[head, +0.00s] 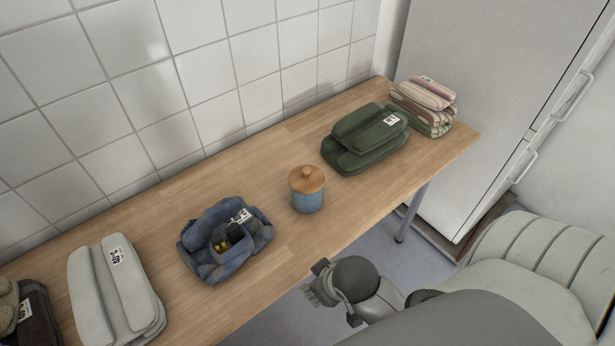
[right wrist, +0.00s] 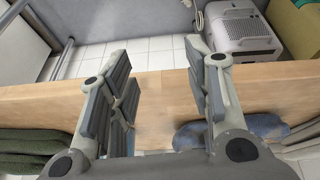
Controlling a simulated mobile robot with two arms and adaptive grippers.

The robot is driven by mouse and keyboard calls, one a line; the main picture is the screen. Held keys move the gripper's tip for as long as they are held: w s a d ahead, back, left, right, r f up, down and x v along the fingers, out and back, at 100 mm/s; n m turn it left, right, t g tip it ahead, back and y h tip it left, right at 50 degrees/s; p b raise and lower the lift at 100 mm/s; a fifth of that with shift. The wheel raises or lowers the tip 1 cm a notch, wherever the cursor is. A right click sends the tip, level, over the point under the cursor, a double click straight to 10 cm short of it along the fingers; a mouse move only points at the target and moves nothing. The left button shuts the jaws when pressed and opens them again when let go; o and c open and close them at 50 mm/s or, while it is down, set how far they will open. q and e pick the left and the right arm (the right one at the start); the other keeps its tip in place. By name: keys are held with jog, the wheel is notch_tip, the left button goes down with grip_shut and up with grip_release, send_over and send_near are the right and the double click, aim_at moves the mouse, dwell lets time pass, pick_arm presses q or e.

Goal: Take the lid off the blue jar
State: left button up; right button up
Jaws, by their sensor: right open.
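The blue jar (head: 306,199) stands upright on the wooden table, near its front edge. My right gripper (head: 318,284) is in front of the table's edge, below and apart from the jar in the head view. In the right wrist view its two fingers (right wrist: 160,95) are spread wide with nothing between them. The jar cannot be made out in the right wrist view. My left gripper is not in view.
On the wooden table (head: 265,165), folded green cloth (head: 365,138) lies right of the jar and a crumpled blue garment (head: 200,240) with dark and yellow items lies left. Striped towels (head: 423,103), grey-white cloth (head: 113,290) and a tiled wall (head: 215,70) surround. A white cabinet (head: 470,90) stands right.

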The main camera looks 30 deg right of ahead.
jog(key=w+r+n+t, duration=0.1)
jog(key=w+r+t, duration=1.2)
jog(key=w+r, duration=1)
jog(key=s+a+r+n+g+y, duration=0.1)
jog(key=a+r+n+g+y, duration=0.4)
jog(key=a+r+n+y, duration=1)
jog(key=n+g+h, duration=0.5)
jog(key=g+h, duration=0.7)
jog(key=h, duration=0.3)
send_over(307, 169)
jog(key=f, duration=2.1)
jog(key=shift+s+a+f+p, duration=0.1)
jog(key=shift+s+f+p, duration=0.1)
jog(key=shift+f+p, duration=0.1)
jog(key=shift+w+f+p, duration=0.2)
jog(key=shift+f+p, duration=0.45)
jog(key=shift+f, duration=2.35)
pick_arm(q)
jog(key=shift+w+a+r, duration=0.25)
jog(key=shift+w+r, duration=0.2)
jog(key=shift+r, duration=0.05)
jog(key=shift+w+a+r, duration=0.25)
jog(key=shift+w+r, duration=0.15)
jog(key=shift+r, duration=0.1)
pick_arm(e)
grip_shut()
